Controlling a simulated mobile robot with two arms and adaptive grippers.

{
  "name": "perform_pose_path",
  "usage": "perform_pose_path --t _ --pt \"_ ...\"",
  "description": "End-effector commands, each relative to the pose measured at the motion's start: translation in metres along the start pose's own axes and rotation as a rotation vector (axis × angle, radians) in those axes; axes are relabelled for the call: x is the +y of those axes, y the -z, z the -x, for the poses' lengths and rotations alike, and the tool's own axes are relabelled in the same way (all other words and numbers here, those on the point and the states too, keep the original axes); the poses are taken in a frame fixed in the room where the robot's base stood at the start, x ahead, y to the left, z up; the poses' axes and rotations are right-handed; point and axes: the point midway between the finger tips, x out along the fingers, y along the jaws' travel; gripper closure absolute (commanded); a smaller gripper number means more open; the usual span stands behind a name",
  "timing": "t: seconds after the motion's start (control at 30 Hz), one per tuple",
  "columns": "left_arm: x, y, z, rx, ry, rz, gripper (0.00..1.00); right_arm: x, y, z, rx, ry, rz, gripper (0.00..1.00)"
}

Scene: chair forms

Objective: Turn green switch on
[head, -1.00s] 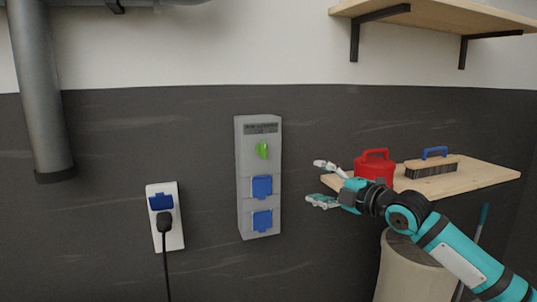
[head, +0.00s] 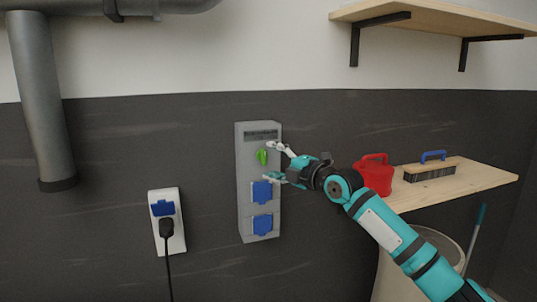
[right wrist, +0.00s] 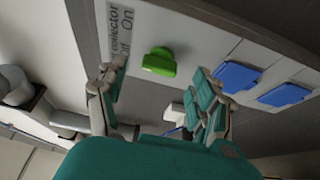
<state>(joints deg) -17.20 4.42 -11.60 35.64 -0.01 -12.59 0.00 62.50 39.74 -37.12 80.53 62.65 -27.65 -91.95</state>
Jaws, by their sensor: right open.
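The green switch (head: 262,157) is a small knob near the top of a grey wall box (head: 246,190), below a dark label. My right gripper (head: 270,161) is open and empty at the box's right side, its fingertips close to the switch. In the right wrist view the green switch (right wrist: 159,61) lies ahead, between and beyond the spread fingers (right wrist: 160,80). The label beside it shows the word "On". I cannot tell whether a finger touches the switch. My left gripper is not in view.
Two blue socket covers (head: 262,191) are below the switch on the box. A white socket (head: 167,222) with a black plug is on the wall at left.

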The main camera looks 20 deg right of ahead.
Motion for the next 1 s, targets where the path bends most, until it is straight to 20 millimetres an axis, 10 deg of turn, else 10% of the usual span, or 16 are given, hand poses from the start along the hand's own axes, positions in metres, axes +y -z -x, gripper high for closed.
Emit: perform_pose_path --t 0.57,1.0 --pt "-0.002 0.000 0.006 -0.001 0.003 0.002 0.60 0.000 -0.001 -0.024 -0.001 0.000 0.000 0.34" --pt "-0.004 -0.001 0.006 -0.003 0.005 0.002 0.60 -0.001 -0.001 -0.024 -0.001 0.000 0.000 0.88"
